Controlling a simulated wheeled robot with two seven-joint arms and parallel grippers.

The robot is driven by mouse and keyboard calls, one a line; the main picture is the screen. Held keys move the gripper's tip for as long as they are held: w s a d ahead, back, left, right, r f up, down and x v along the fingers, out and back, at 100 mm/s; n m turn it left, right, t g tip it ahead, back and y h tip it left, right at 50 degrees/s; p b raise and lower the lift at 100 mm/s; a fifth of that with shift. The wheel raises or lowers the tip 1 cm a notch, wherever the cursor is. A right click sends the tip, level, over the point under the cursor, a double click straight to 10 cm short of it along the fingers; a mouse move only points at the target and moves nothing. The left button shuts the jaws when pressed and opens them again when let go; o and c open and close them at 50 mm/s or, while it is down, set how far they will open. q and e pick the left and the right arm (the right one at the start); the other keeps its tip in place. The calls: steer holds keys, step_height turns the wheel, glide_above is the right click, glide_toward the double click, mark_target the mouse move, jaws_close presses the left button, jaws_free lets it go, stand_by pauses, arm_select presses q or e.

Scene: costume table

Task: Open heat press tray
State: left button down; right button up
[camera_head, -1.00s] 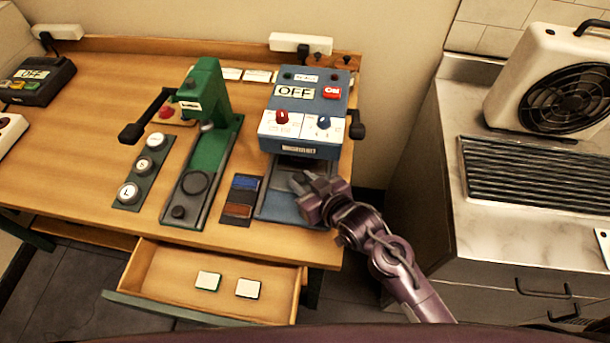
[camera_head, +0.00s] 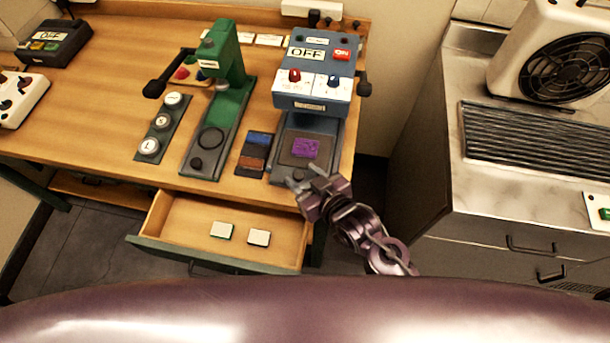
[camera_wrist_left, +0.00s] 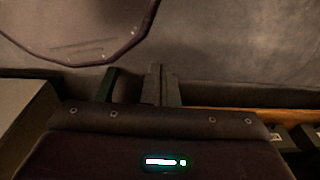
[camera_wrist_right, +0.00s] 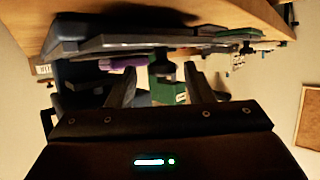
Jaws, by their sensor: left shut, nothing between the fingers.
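The heat press (camera_head: 318,72) is a blue box with an OFF display, a red ON button and red and blue knobs, at the right end of the table. Its tray (camera_head: 310,124) extends out in front, below the box. A purple patch (camera_head: 304,148) lies on the tray's dark plate and also shows in the right wrist view (camera_wrist_right: 118,65). My right gripper (camera_head: 293,183) is at the tray's front edge. In the right wrist view its fingers (camera_wrist_right: 160,88) are spread, with a dark knob (camera_wrist_right: 164,68) seen between them. My left gripper (camera_wrist_left: 163,74) is shut and empty, seen only in its wrist view.
An open drawer (camera_head: 168,213) with two small light tiles (camera_head: 221,230) juts out below the table front. A green press (camera_head: 228,62) and blue and brown blocks (camera_head: 256,142) stand left of the heat press. A counter (camera_head: 426,180) with a fan (camera_head: 566,68) is at right.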

steer(key=shift+s+d, duration=0.1)
steer(key=shift+s+d+r, duration=0.1)
steer(key=shift+s+d, duration=0.1)
steer(key=shift+s, duration=0.1)
arm_select(q)
steer(key=shift+s+f+b, duration=0.7)
steer(key=shift+f+b, duration=0.2)
steer(key=shift+f, duration=0.1)
arm_select(e)
steer(key=v, duration=0.6)
steer(key=shift+s+d+r, duration=0.2)
steer(key=shift+s+r, duration=0.05)
steer(key=shift+s, duration=0.05)
